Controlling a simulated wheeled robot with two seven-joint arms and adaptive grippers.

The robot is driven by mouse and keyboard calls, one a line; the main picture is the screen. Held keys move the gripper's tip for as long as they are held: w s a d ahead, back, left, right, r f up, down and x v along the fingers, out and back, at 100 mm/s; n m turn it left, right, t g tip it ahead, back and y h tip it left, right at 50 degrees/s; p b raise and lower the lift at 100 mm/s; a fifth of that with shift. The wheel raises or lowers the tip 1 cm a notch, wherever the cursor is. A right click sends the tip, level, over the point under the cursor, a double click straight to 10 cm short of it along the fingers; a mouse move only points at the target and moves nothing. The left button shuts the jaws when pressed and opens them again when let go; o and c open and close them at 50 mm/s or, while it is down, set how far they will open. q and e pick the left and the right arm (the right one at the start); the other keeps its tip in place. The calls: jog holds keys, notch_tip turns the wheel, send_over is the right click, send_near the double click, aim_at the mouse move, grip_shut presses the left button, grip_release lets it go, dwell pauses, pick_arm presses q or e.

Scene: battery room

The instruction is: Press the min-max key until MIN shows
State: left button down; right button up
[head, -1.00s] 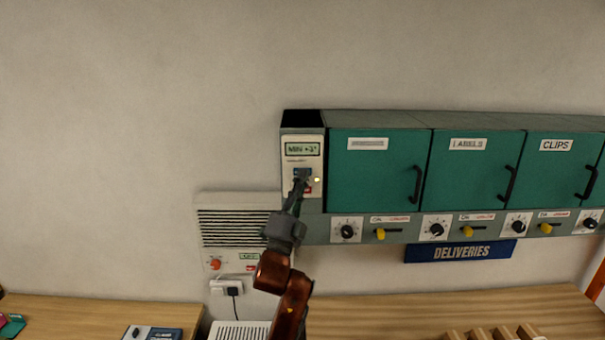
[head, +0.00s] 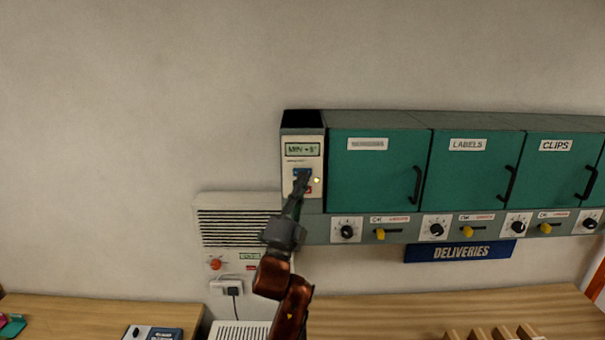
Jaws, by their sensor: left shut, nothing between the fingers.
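The white thermometer panel (head: 289,184) is on the wall unit's left end. Its grey-green display (head: 302,149) appears to read MIN with a small, blurred number after it. Below the display is a blue key (head: 296,172), partly hidden by my fingers, with a red mark lower down and a small yellow light (head: 317,181) to the right. My left gripper (head: 302,176) is shut and empty, its fingertips in front of the panel, overlapping the right part of the blue key. I cannot tell whether they touch it. My right gripper is not in view.
Green cabinet doors (head: 375,185) with black handles run to the right, above a row of knobs and yellow sliders. A white vented wall heater (head: 238,222) is at the lower left. Wooden counters (head: 400,310) lie below. The wall at the left is bare.

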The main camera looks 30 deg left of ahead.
pick_arm(q)
jog(key=s+d, duration=0.1)
jog(key=s, duration=0.1)
jog(key=s+d+p, duration=0.1)
jog(key=s, duration=0.1)
jog(key=shift+s+d, duration=0.1)
jog(key=shift+d, duration=0.25)
dwell(0.8)
